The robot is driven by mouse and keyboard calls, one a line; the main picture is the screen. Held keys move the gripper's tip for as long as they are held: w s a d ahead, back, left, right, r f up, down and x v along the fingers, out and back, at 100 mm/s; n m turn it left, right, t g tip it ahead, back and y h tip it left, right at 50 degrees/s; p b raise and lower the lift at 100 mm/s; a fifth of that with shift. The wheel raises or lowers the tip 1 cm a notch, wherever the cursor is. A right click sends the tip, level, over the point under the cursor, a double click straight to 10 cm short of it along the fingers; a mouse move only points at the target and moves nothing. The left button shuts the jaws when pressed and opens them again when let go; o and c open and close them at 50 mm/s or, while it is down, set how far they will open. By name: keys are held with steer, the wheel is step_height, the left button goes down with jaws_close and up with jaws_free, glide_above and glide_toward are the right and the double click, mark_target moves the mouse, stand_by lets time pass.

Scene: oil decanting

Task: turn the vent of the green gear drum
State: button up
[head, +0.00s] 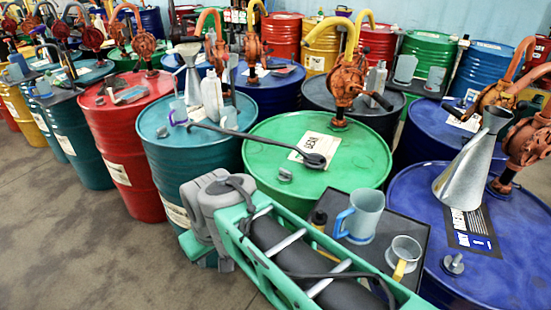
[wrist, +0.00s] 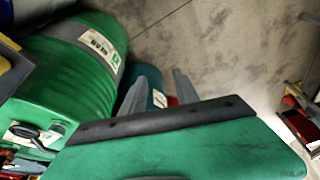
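The green drum (head: 262,150), with a label (head: 322,148) that seems to read GEAR, stands upright in the middle of the head view. A small grey cap (head: 285,175), apparently its vent, sits on the near side of its lid. In the wrist view the green drum (wrist: 55,75) fills the left, its lid at lower left. My gripper (wrist: 167,78) shows two grey fingers apart, with nothing seen between them but floor and drums beyond. It is to the side of the drum, off the vent. In the head view my gripper cannot be made out.
A black long-handled tool (head: 250,139) reaches from the teal drum (head: 165,130) onto the green lid. An orange pump (head: 345,85) rises behind. A dark tray (head: 405,235) holds a blue-grey jug (head: 361,216). A blue drum (head: 410,195) with a funnel stands right. Floor is open at left.

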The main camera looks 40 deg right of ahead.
steer(key=w+d+r+p, duration=0.1)
steer(key=w+d+r, duration=0.3)
steer(key=w+d, duration=0.35)
steer(key=n+t+y+p, duration=0.1)
steer(key=n+p, duration=0.1)
steer(key=n, duration=0.1)
glide_toward(285, 169)
steer(key=p+x, duration=0.1)
steer(key=x, duration=0.7)
steer(key=shift+a, duration=0.1)
steer(key=shift+f, duration=0.35)
steer(key=shift+c, duration=0.2)
jaws_close()
